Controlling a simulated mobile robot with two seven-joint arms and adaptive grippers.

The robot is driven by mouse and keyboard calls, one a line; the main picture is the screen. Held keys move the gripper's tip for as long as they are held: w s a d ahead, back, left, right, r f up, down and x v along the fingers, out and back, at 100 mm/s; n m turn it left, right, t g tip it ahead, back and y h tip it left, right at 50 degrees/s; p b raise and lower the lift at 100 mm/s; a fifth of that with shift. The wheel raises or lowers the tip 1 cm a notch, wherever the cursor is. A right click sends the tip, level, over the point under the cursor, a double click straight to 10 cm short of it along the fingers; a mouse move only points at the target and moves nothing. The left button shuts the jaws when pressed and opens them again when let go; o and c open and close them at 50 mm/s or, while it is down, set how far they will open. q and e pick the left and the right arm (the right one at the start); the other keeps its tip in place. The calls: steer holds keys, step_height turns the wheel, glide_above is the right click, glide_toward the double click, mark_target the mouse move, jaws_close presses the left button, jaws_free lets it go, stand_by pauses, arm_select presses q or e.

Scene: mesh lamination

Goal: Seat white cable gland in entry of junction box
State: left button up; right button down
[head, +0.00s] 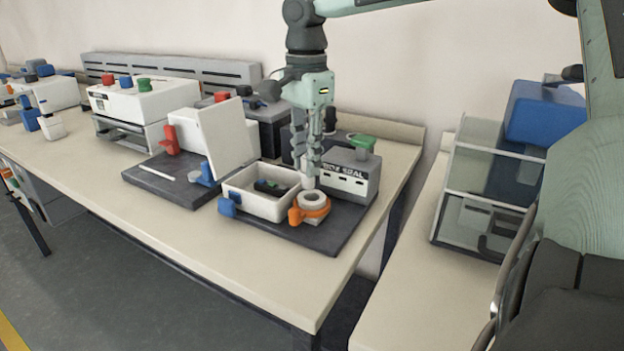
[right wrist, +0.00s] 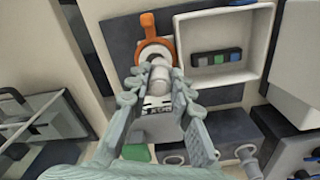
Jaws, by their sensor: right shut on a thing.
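My right gripper (head: 310,170) points straight down over the near workstation. In the right wrist view its fingertips (right wrist: 158,88) are shut on a white cylindrical piece, the cable gland (right wrist: 160,74). The gland is just over or at a round white fitting with a ring-shaped opening (head: 313,198), held in an orange clamp (head: 296,215). The clamp also shows in the right wrist view (right wrist: 151,24). Whether the gland's lower end is inside the opening I cannot tell. No part is clearly identifiable as the junction box. My left gripper is out of view.
A white open tray (head: 243,203) with a dark piece inside stands left of the fitting. A grey box with lettering and a green knob (head: 362,141) stands close behind. A white upright panel (head: 222,137) is further left. The table's front is clear.

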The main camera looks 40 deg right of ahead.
mark_target(313, 186)
steer(key=shift+s+d+f, duration=0.3)
steer(key=shift+d+f, duration=0.05)
steer(key=shift+f, duration=0.05)
steer(key=shift+s+a+f, duration=0.1)
steer(key=shift+s+f, duration=0.1)
steer(key=shift+f, duration=1.75)
steer(key=c, duration=1.6)
jaws_free()
steer(key=shift+f, duration=0.15)
steer(key=shift+o, duration=1.3)
steer(key=shift+w+d+f, duration=0.1)
steer(key=shift+w+d, duration=0.1)
steer(key=shift+a+r, duration=0.1)
steer(key=shift+r, duration=0.3)
